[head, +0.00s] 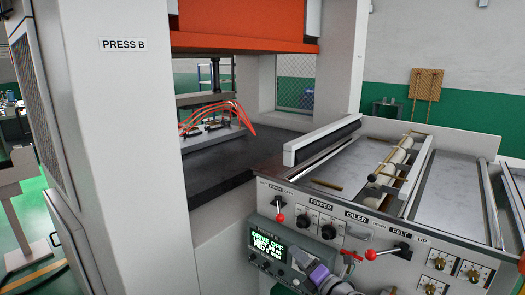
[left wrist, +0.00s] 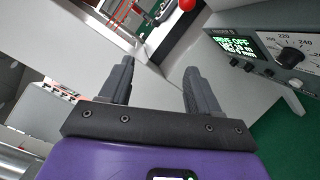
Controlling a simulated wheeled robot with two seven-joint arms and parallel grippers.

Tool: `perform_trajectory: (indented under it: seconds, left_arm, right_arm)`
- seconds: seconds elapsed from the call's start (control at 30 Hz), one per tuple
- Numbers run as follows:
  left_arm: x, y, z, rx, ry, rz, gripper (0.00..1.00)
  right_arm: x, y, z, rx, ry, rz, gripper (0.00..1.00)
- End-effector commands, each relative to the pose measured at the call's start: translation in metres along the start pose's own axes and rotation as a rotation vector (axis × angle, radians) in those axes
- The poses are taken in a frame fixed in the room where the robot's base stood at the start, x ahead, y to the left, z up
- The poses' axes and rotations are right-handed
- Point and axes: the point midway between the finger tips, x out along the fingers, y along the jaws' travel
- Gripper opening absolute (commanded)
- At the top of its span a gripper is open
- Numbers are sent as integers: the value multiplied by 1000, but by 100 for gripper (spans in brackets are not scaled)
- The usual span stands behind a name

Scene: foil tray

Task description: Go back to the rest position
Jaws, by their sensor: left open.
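My left gripper (left wrist: 158,70) shows clearly in the left wrist view. Its two dark fingers stand well apart with nothing between them. In the head view only purple and grey parts of it show at the bottom edge, in front of the control panel (head: 345,232); I cannot make out its fingertips there. In the wrist view the fingers point toward a pale machine side, with the display (left wrist: 236,46) to their right and a red knob (left wrist: 187,4) above. My right gripper is in neither view.
The panel carries red-knobbed levers (head: 280,217), dials and a green-lit display (head: 268,243) reading "DRIVE OFF". The feeder bed with rollers (head: 395,160) lies behind it. The Press B column (head: 125,130) stands left, and red hoses (head: 232,112) lie inside the press.

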Motion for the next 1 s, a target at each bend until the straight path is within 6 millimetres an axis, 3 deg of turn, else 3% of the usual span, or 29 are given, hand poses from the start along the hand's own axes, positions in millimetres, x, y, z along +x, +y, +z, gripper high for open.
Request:
perform_trajectory:
  seconds: [0.27,0.37,0.47,0.57,0.73,0.87,1.0]
  left_arm:
    - [34,-41,-18,295,-201,-65,62]
    - [45,-65,-35,446,-299,-113,62]
    - [52,-96,-67,640,-420,-191,62]
    - [50,-131,-117,857,-561,-303,62]
    - [17,-177,-229,1176,-811,-554,62]
    - [-30,-189,-317,1338,-1002,-767,62]
    - [-93,-179,-400,1428,-1207,-994,62]
  right_arm:
    - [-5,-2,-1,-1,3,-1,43]
    - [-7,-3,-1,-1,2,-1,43]
    - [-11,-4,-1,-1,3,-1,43]
    - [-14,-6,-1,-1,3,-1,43]
    - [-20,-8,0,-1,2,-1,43]
    - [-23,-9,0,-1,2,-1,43]
    - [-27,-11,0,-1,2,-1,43]
